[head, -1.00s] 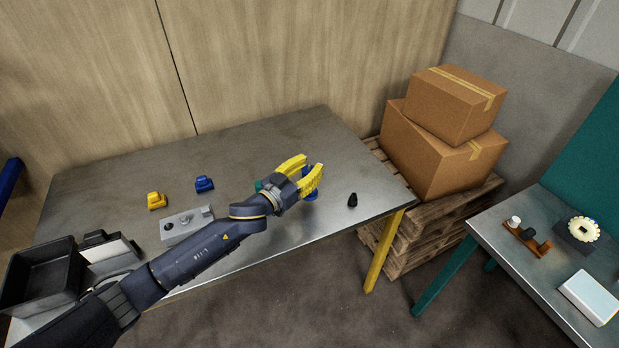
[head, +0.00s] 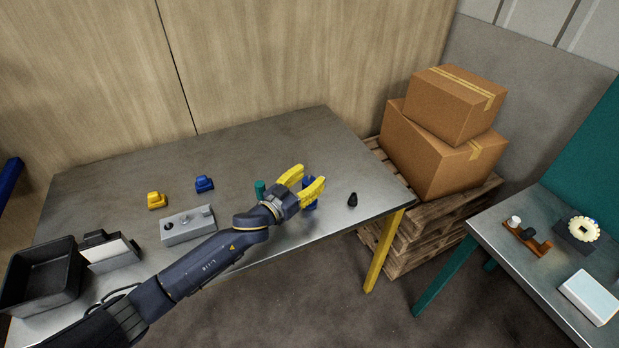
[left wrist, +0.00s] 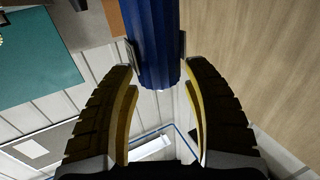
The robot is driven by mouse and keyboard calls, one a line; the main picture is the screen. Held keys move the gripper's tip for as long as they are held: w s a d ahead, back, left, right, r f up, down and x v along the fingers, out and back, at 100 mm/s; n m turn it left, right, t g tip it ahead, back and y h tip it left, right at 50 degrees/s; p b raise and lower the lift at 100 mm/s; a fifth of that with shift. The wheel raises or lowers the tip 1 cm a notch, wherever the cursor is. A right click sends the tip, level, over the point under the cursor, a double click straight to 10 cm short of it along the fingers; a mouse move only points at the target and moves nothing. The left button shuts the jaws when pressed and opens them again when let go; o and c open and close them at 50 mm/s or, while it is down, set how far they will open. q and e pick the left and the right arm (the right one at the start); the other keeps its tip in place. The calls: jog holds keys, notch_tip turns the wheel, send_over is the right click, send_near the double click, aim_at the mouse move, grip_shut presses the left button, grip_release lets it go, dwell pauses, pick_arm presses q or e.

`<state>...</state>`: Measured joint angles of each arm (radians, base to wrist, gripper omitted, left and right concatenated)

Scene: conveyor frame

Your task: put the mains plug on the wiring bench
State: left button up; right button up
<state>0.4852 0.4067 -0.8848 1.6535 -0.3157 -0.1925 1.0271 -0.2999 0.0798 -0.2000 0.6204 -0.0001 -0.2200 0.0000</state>
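My left gripper (head: 312,176) is over the right part of the grey metal table (head: 110,190). A small black cone-shaped piece (head: 352,200) stands to the right of the gripper. A second bench (head: 497,248) with teal legs is at right; no label shows which is the wiring bench. My right gripper is not in view.
A teal cylinder (head: 260,188) stands behind my left wrist. A yellow piece (head: 157,201), a blue piece (head: 204,184), a grey control box (head: 188,229) and a black bin (head: 75,266) are further left. Cardboard boxes (head: 435,150) fill a pallet between the benches. The right bench holds several items.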

pick_arm(q)
jog(key=shift+o, duration=0.6)
jog(key=shift+r, duration=0.1)
jog(key=shift+s, duration=0.1)
jog(key=v, duration=1.2)
